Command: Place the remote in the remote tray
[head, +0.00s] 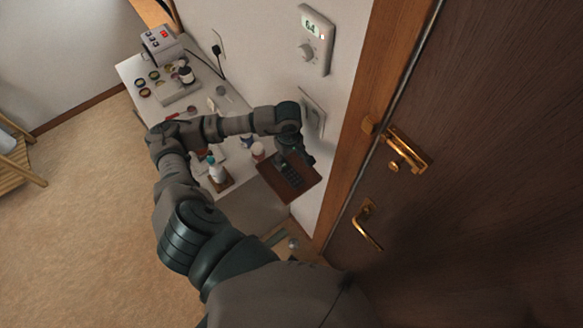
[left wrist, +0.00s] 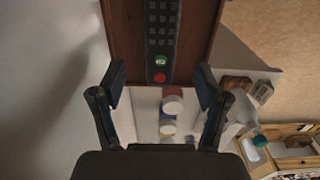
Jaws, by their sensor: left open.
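A dark remote (head: 291,174) with several buttons lies on a brown tray (head: 270,184) near the wall, as far as the views show. In the left wrist view the remote (left wrist: 162,38) has a green and a red button at its near end, which reaches about the edge of the brown tray (left wrist: 119,32). My left gripper (head: 304,160) is just above the tray's wall-side end. In the wrist view its fingers (left wrist: 160,76) are open, one on each side of the remote's near end, with gaps between. My right gripper is not in view.
A white table (head: 137,69) along the wall holds a device with red buttons (head: 160,43), several small round items, a dark jar (head: 186,75) and a white bottle (head: 216,170). A thermostat (head: 314,42) is on the wall. A brown door (head: 490,150) with brass handles stands at the right.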

